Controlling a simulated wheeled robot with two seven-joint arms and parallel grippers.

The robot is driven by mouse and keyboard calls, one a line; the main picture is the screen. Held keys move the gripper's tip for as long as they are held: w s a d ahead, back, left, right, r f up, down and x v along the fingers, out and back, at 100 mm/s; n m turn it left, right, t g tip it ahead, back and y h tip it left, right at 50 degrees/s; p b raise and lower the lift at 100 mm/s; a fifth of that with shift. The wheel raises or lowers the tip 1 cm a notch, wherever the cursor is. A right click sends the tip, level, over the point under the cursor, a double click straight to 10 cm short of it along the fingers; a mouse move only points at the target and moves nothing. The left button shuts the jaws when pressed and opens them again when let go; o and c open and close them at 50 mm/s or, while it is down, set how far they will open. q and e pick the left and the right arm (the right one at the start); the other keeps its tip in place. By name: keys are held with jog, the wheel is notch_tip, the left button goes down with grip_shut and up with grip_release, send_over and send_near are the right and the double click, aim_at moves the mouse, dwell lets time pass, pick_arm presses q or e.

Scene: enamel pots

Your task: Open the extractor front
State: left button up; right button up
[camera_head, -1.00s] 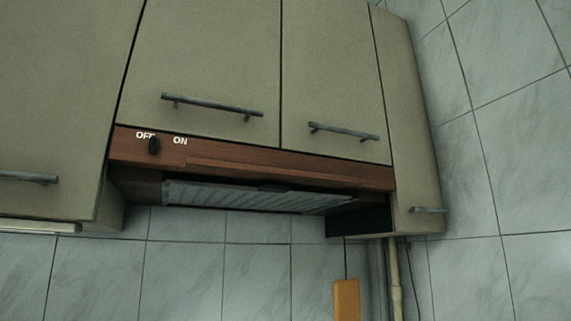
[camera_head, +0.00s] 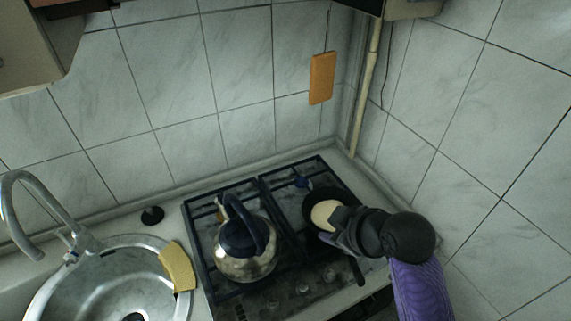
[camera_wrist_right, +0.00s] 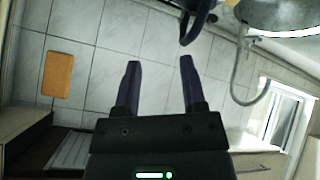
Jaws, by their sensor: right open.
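The extractor is mostly out of the head view, where a reddish-brown piece of its front (camera_head: 58,8) shows at the top left edge. In the right wrist view, which is turned upside down, its grey ribbed filter panel (camera_wrist_right: 72,152) shows at the lower left, partly hidden by my gripper body. My right gripper (camera_head: 336,232) is over the right side of the hob in the head view, well below the extractor. In the right wrist view its two fingers (camera_wrist_right: 160,64) are apart with nothing between them. My left gripper is not in view.
A steel kettle (camera_head: 245,262) stands on the gas hob (camera_head: 262,203). A dark pan with a pale round inside (camera_head: 324,214) is beside my right gripper. An orange board (camera_head: 321,78) hangs on the tiled wall. The sink (camera_head: 100,290) and a yellow sponge (camera_head: 178,266) are left.

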jog(key=w+a+r+n+t+y, duration=0.1)
jog(key=w+r+n+y, duration=0.1)
jog(key=w+r+n, duration=0.4)
jog(key=w+a+r+n+t+y, duration=0.15)
jog(key=w+r, duration=0.25)
jog(key=r, duration=0.4)
notch_tip(320, 180, up, 20)
jog(key=w+n+t+y, duration=0.3)
jog(key=n+y, duration=0.2)
jog(key=n, duration=0.4)
jog(key=p+x, duration=0.4)
jog(key=x, duration=0.6)
jog(key=shift+s+a+r+p, duration=0.25)
jog(key=shift+s+a+p, duration=0.15)
jog(key=shift+g, duration=0.25)
jog(key=shift+c, duration=0.3)
grip_shut()
